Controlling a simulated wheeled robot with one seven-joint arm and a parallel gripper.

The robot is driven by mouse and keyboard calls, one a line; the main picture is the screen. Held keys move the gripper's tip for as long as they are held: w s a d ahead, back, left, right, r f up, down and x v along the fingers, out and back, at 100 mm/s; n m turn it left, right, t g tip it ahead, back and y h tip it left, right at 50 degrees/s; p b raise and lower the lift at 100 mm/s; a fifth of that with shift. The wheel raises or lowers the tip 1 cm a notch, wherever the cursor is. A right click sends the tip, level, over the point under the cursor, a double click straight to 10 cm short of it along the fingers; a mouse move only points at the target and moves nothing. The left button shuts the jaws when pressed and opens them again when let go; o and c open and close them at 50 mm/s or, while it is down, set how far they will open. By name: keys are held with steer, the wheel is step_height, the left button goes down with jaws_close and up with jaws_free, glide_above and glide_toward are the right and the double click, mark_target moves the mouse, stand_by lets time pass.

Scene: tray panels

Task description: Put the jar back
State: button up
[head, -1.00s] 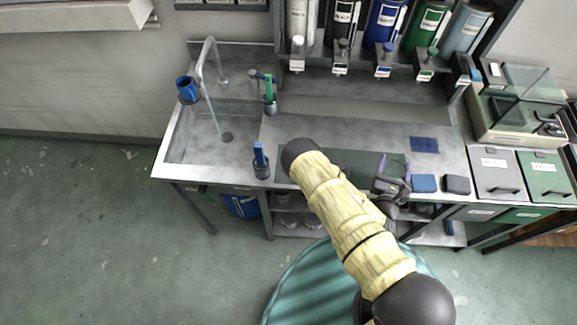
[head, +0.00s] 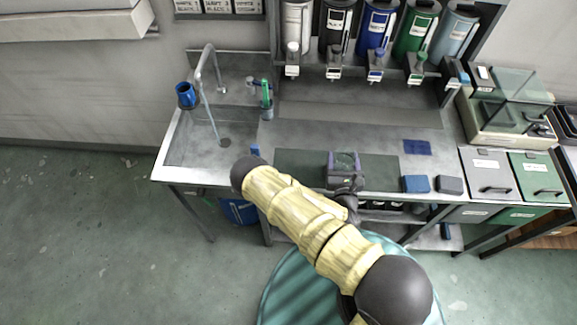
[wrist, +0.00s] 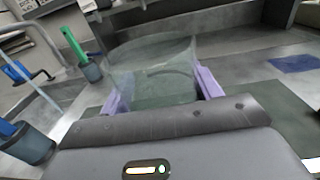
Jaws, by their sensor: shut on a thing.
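A clear, see-through jar (wrist: 150,62) is between the two purple fingers of my gripper (wrist: 160,92) in the wrist view. The fingers are shut on its sides and its rim faces up. In the head view my gripper (head: 344,163) is over the dark green mat (head: 296,160) on the counter, with the jar (head: 346,159) showing faintly between the fingers. I cannot tell whether the jar's base touches the mat.
A holder with a green-handled tool (head: 267,108) stands by the sink (head: 190,150). A holder with a blue-handled tool (wrist: 28,142) is at left in the wrist view. A blue cloth (head: 417,147) lies right of the mat. Blue and black pads (head: 415,184) lie near the front edge.

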stand_by(0.3)
steer(key=w+a+r+m+h+b, duration=0.2)
steer(key=a+h+b, duration=0.1)
steer(key=a+b, duration=0.4)
steer(key=w+a+r+m+g+h+b, duration=0.1)
steer(key=w+a+r+m+h+b, duration=0.1)
steer(key=a+b, duration=0.5)
steer(key=shift+w+a+r+m+g+h+b, duration=0.15)
steer(key=shift+w+a+m+g+h+b, duration=0.35)
steer(key=shift+h, duration=0.7)
steer(key=shift+w+d, duration=0.1)
steer(key=shift+w, duration=0.05)
step_height(320, 180, down, 6)
steer(key=shift+r, duration=0.1)
